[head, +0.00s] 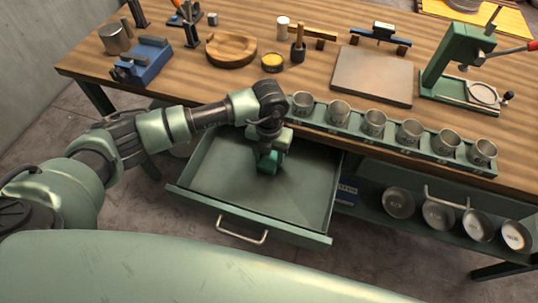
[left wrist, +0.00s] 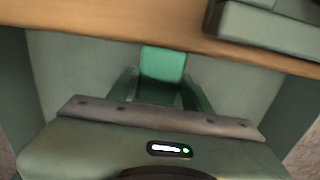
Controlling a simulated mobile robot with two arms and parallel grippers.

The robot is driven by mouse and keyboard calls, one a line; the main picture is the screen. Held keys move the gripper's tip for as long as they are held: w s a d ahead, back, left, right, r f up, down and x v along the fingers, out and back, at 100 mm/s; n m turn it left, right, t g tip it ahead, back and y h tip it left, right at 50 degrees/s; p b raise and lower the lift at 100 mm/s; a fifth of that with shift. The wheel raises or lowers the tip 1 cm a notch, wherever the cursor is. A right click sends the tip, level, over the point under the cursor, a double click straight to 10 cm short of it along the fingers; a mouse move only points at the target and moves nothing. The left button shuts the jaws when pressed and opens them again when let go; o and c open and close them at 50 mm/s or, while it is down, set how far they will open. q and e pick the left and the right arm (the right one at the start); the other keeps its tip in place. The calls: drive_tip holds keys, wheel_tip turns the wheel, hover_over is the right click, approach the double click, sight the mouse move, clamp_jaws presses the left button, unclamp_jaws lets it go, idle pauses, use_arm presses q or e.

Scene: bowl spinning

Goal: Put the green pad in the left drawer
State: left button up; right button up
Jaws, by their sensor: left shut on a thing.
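The left drawer (head: 225,183) is pulled open under the table's front edge, and its inside looks bare. My left gripper (head: 268,166) points down inside the drawer's outline, near its back. It is shut on the green pad (head: 266,160). In the left wrist view the green pad (left wrist: 163,64) shows between the two fingers of the left gripper (left wrist: 162,92), with the drawer floor (left wrist: 75,75) behind. I cannot tell if the pad touches the drawer floor. The right gripper is not in view.
The wooden table edge (head: 150,95) runs just behind the drawer. A green rack (head: 393,144) with several metal cups stands along it, close to my left wrist. A blue vise (head: 144,62) and a wooden bowl (head: 231,48) are farther left. Several metal bowls lie on the lower shelf.

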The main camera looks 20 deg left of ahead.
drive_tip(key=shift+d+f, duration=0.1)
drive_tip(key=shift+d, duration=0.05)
use_arm(q)
drive_tip(key=shift+f, duration=0.2)
drive_tip(key=o, duration=1.3)
drive_tip(key=shift+r, duration=0.1)
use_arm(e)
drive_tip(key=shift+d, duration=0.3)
